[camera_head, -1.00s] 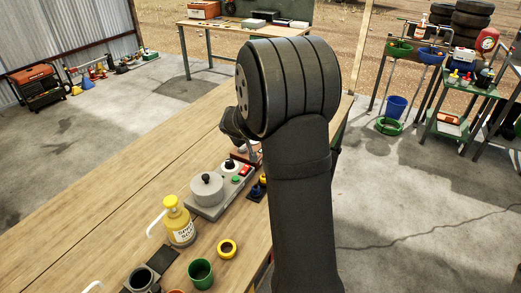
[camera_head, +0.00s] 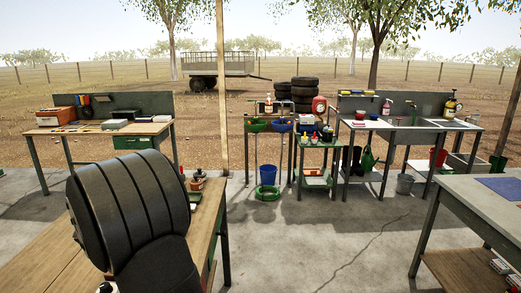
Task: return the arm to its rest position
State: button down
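The black, ribbed upper part of my arm (camera_head: 125,215) fills the lower left of the head view, in front of the wooden workbench (camera_head: 50,247). My gripper is not visible; it is out of view or hidden behind the arm. Small red-brown and orange items (camera_head: 197,182) stand at the far end of the workbench, just right of the arm. The arm hides most of the bench top.
A wooden table (camera_head: 150,128) with tools stands at the back left. A wooden post (camera_head: 221,90) rises behind the workbench. Stands with green and blue basins (camera_head: 257,125) are at the back middle. A grey-topped table (camera_head: 470,200) is at the right. Concrete floor (camera_head: 320,235) between is clear.

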jog(key=shift+s+d+f, duration=0.15)
jog(key=shift+f, duration=2.55)
jog(key=shift+w+a+r, duration=0.2)
jog(key=shift+w+a, duration=0.05)
notch_tip(320, 180, up, 5)
jog(key=w+d+f+m+g, duration=0.3)
jog(key=d+f, duration=0.1)
jog(key=d, duration=0.2)
jog(key=w+d+f+m+g, duration=0.3)
jog(key=w+d+f+m, duration=0.1)
jog(key=d, duration=0.2)
jog(key=w+d+f+m+g, duration=0.3)
jog(key=d+f+m+g, duration=0.1)
jog(key=d, duration=0.3)
jog(key=shift+w+d+f+h, duration=0.1)
jog(key=shift+w+f+h, duration=0.25)
jog(key=shift+h, duration=0.05)
jog(key=shift+w+d+f+m+g+y, duration=0.2)
jog(key=shift+w+d+m+g+y, duration=0.2)
jog(key=shift+d+m+y, duration=0.15)
jog(key=a+r+n+t, duration=0.1)
jog(key=a+r+n, duration=0.2)
jog(key=a, duration=0.6)
jog(key=a+r+n+t+h, duration=0.1)
jog(key=a+r+n+t, duration=0.1)
jog(key=a+r, duration=0.6)
jog(key=shift+w+a+n, duration=0.4)
jog(key=shift+a+n, duration=0.35)
jog(key=shift+a, duration=0.3)
